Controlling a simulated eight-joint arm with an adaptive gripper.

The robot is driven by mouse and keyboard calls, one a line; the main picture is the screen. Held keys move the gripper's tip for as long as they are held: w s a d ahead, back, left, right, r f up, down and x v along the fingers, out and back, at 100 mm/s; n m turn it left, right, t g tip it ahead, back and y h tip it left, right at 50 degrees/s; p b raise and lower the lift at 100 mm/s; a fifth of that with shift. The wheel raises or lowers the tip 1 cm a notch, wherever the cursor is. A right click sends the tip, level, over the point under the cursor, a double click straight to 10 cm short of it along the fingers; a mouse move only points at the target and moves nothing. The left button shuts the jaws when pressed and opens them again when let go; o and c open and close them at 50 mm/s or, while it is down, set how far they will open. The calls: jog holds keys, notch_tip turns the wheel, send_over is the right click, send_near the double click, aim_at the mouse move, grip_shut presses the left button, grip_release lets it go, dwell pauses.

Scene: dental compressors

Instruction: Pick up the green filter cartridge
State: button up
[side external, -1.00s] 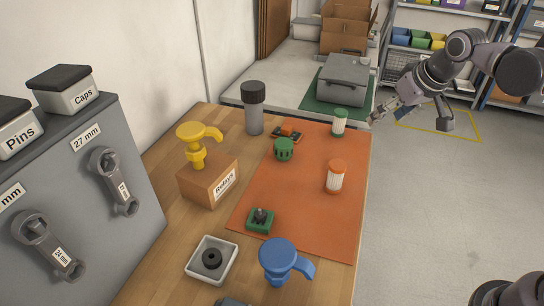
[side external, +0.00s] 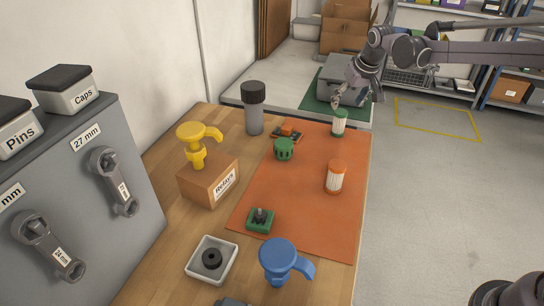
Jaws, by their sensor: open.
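The green filter cartridge (side external: 339,123), white in the middle with green ends, stands upright near the far right corner of the orange mat (side external: 300,205). My gripper (side external: 357,98) is open and empty, with its fingers spread. It is just above and slightly right of the cartridge in the picture. I see no contact, though the exact gap in depth is hard to tell.
An orange-capped filter cartridge (side external: 335,177) and a green ribbed knob (side external: 284,150) stand nearby on the mat. A small board with an orange part (side external: 288,132) and a dark bottle (side external: 254,110) are to the left. A grey case (side external: 345,76) sits behind.

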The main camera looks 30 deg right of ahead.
aim_at(342, 113)
jog(key=shift+x, duration=4.1)
jog(key=shift+s+a, duration=0.1)
jog(key=shift+s, duration=0.1)
jog(key=c, duration=1.3)
